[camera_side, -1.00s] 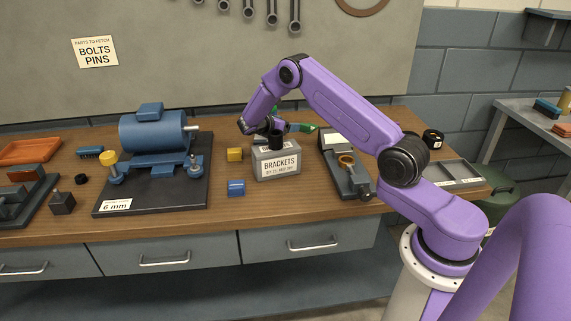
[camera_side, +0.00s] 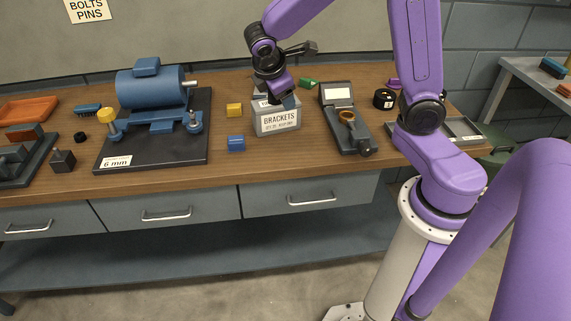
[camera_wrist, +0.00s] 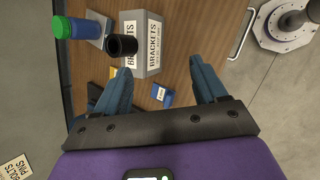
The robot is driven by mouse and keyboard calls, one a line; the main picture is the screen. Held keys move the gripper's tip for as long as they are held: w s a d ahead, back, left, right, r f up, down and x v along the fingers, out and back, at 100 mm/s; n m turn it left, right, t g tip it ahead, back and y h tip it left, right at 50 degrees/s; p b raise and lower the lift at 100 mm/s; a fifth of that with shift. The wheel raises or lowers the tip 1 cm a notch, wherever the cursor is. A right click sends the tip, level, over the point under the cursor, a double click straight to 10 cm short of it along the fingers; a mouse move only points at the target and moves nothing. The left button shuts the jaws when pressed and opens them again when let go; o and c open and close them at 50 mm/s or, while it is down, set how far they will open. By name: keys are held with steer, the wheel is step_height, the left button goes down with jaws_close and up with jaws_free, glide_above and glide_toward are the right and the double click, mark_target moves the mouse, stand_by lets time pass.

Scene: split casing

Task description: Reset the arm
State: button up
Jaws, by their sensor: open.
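My gripper (camera_wrist: 160,64) shows in the wrist view with its two blue-grey fingers spread wide and nothing between them. The box also shows beyond the fingers in the wrist view (camera_wrist: 150,60). A black cup (camera_wrist: 122,45) stands at the box, overlapping its top label in the wrist view. I cannot tell whether it rests on the box.
A blue block (camera_side: 236,143) and a yellow block (camera_side: 234,110) lie left of the box. A green-capped blue cylinder (camera_wrist: 75,28) lies behind it. A blue motor (camera_side: 150,88) stands left; a grey fixture (camera_side: 345,120) stands right. The bench front (camera_side: 225,170) is clear.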

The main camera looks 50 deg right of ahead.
steer(key=s+a+g+y, duration=0.1)
steer(key=s+a+y, duration=0.2)
steer(key=s, duration=0.9)
steer(key=s+a+g+y, duration=0.1)
steer(key=s+a+y, duration=0.2)
steer(key=s, duration=1)
steer(key=shift+s+a+y, duration=0.15)
steer(key=shift+a+y, duration=0.25)
steer(key=shift+a, duration=0.75)
